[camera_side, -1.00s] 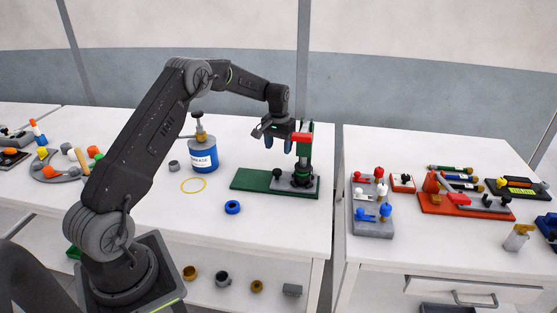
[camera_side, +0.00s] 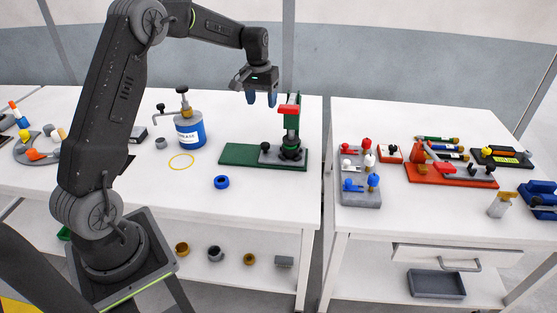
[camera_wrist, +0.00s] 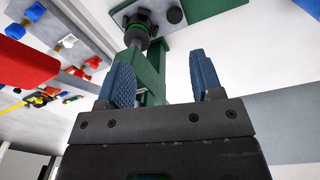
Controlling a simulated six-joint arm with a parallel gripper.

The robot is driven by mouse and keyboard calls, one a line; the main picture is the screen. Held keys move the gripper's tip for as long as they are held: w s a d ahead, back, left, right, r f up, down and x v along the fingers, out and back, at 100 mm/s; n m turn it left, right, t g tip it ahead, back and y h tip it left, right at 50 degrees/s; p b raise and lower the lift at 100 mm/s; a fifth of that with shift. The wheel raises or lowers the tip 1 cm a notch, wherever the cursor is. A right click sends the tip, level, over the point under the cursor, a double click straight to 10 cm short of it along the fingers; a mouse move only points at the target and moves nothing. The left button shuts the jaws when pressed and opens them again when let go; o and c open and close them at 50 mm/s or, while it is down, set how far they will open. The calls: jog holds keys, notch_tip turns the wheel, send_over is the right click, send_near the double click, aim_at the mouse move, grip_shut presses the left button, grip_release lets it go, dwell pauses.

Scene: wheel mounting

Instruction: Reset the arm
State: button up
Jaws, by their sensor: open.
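My gripper (camera_side: 262,99) is open and empty, with blue fingertips. In the side view it hangs in the air above and a little left of the green press fixture (camera_side: 236,154), apart from it. The fixture has a green base plate, a green upright with a red top piece (camera_side: 289,109), and a dark round part (camera_side: 290,150) at its foot. In the wrist view, the two blue fingers (camera_wrist: 160,82) stand wide apart with nothing between them held.
A blue ring (camera_side: 221,182), a yellow ring outline (camera_side: 181,162) and a blue grease can (camera_side: 190,134) are on the left table. The right table holds a grey block with coloured knobs (camera_side: 361,198) and a red fixture (camera_side: 450,175). A gap separates the tables.

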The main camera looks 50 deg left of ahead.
jog(key=s+d+r+m+t, duration=0.3)
jog(key=s+d+r, duration=0.95)
jog(key=d, duration=0.35)
jog(key=s+d+f+m+t, duration=0.1)
jog(key=s+d, duration=0.2)
jog(key=s, duration=0.5)
jog(key=s+d+f+m+t, duration=0.1)
jog(key=s+d, duration=0.3)
jog(key=s, duration=0.4)
jog(key=shift+d+m, duration=0.15)
jog(key=shift+m, duration=0.25)
